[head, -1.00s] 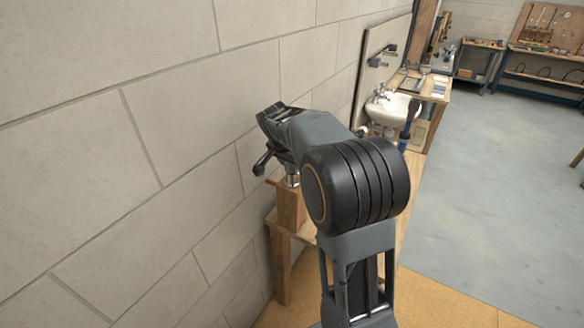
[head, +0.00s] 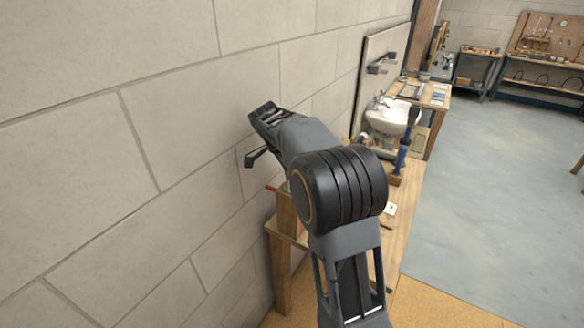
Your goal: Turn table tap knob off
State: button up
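My arm reaches forward over a wooden bench (head: 397,232) beside the wall. My gripper (head: 254,157) is at the arm's far end, close to the wall. One dark finger shows pointing down and left; the rest is hidden by my wrist, so its opening cannot be judged. Below it, a small reddish piece (head: 272,187) sits at the top of a wooden post (head: 287,215) at the bench's near left end. It may belong to the table tap, but the knob cannot be made out behind my arm. The finger appears above and left of this piece, apart from it in the picture.
A block wall (head: 170,150) runs close along the left. Open floor (head: 490,190) lies to the right.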

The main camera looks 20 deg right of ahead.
dwell(0.3)
jog(key=o, duration=0.9)
jog(key=shift+r, duration=0.1)
jog(key=v, duration=0.7)
jog(key=shift+a+r, duration=0.15)
jog(key=shift+r, duration=0.05)
jog(key=s+a+f+n+t+y, duration=0.1)
jog(key=s+a+f+n, duration=0.1)
jog(key=s+n, duration=0.4)
jog(key=s+a+f+n+t+y, duration=0.1)
jog(key=s+a+f+n+y, duration=0.1)
jog(key=s+n, duration=0.4)
jog(key=s+a+f+n+t+y+p, duration=0.1)
jog(key=s+a+f+n, duration=0.3)
jog(key=s, duration=0.6)
jog(key=shift+s+f+n+t+y, duration=0.15)
jog(key=shift+f+n+t+y, duration=0.15)
jog(key=shift+n, duration=0.7)
